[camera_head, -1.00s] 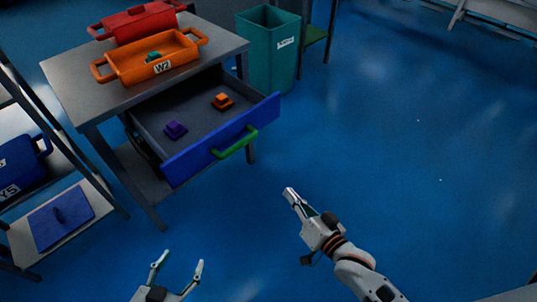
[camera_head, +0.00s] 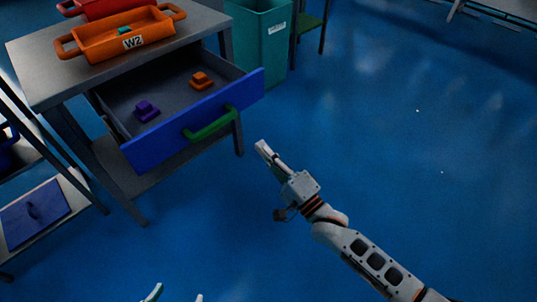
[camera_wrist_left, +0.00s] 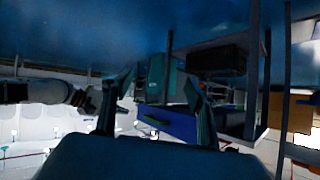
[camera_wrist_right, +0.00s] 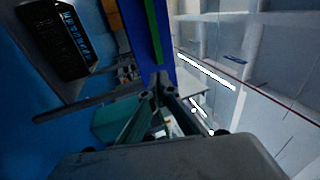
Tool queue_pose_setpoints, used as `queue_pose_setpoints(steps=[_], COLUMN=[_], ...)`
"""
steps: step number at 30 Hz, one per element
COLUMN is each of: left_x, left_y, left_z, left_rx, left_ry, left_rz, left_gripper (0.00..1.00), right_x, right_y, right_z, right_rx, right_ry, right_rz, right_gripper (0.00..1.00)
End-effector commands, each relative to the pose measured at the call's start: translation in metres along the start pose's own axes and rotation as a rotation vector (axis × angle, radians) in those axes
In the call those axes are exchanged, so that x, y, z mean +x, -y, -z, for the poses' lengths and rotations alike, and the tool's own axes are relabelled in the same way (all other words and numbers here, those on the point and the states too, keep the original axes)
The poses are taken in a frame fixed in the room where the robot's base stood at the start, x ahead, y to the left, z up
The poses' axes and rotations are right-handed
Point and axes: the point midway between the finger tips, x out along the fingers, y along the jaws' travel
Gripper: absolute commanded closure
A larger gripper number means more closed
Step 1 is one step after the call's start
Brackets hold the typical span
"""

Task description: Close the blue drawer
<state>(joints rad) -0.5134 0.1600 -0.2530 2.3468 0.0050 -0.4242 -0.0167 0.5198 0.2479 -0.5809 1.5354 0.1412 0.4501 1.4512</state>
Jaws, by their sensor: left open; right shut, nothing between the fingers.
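The blue drawer (camera_head: 160,148) is pulled out of the grey table in the head view, with a green handle (camera_head: 210,124) on its front. A purple piece (camera_head: 146,111) and an orange piece (camera_head: 201,81) lie inside it. My right gripper (camera_head: 262,147) is shut and empty, in front of the drawer, just below its right part and apart from it in the picture. The drawer front also shows in the right wrist view (camera_wrist_right: 152,40). My left gripper (camera_head: 176,296) is open and empty at the bottom edge; the left wrist view shows the drawer front (camera_wrist_left: 178,125) beyond its fingers.
A teal bin (camera_head: 262,45) stands behind to the right. A shelf with a blue lid (camera_head: 35,212) is at left. The floor at right is clear.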

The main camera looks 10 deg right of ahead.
Motion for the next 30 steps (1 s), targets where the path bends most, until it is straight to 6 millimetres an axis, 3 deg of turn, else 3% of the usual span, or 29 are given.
queue_pose_setpoints(steps=[8,15,30], left_x=[0.002,0.006,0.005], left_y=[-0.01,-0.011,-0.013], left_z=[-0.004,0.015,0.021], left_rx=[-0.024,-0.052,-0.062], left_ry=[0.001,-0.043,-0.057], left_rz=[-0.018,-0.016,-0.018], left_gripper=[0.42,0.42,0.42], right_x=[0.054,0.086,0.096], right_y=[-0.004,-0.005,-0.001], right_z=[-0.001,-0.001,0.0], right_rx=[0.001,0.001,-0.002], right_ry=[-0.002,-0.001,0.0], right_rz=[-0.004,-0.005,-0.003], right_gripper=[1.0,1.0,1.0])
